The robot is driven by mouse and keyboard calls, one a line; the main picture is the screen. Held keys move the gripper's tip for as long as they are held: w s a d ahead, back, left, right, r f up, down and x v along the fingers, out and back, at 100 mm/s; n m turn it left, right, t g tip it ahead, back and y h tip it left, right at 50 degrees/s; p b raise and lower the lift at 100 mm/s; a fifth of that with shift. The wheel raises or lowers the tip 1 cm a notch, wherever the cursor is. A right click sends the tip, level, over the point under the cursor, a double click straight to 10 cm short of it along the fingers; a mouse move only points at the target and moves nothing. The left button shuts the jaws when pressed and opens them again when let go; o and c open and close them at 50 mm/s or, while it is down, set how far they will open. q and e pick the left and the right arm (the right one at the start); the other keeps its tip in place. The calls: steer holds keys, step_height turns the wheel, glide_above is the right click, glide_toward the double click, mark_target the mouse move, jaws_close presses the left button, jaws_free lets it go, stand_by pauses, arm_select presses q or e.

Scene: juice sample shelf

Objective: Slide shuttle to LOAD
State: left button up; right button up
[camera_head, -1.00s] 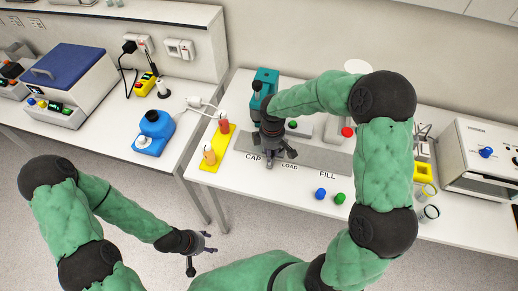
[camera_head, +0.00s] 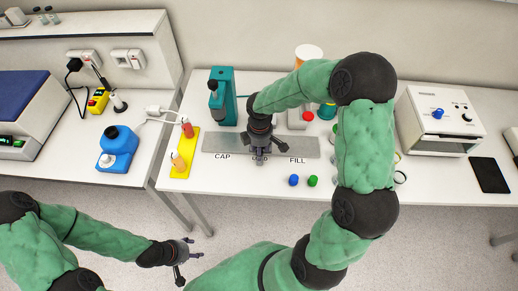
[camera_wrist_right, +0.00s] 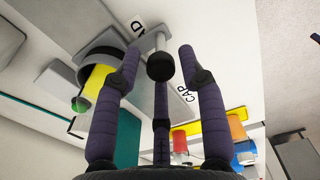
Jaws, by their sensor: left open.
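The grey rail plate (camera_head: 222,143) on the white table is marked CAP at left, LOAD in the middle and FILL at right. My right gripper (camera_head: 260,158) points down over the LOAD mark and partly covers it. In the right wrist view its fingers (camera_wrist_right: 160,60) stand apart around a black knob (camera_wrist_right: 160,67) on a thin grey stem, with gaps beside the knob. A yellow cylinder (camera_wrist_right: 93,88) in a dark ring shows at upper left there; I cannot tell whether it belongs to the shuttle. The shuttle is mostly hidden in the head view. My left gripper (camera_head: 191,257) is open and empty, off the table.
A teal press (camera_head: 222,98) stands behind CAP. A yellow holder (camera_head: 186,150) with orange and red pieces is left of the rail. Blue (camera_head: 294,180) and green (camera_head: 313,181) caps lie in front of FILL. A white oven-like box (camera_head: 437,120) stands right.

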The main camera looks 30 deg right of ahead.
stand_by(0.3)
step_height(320, 180, up, 12)
stand_by(0.5)
stand_by(0.5)
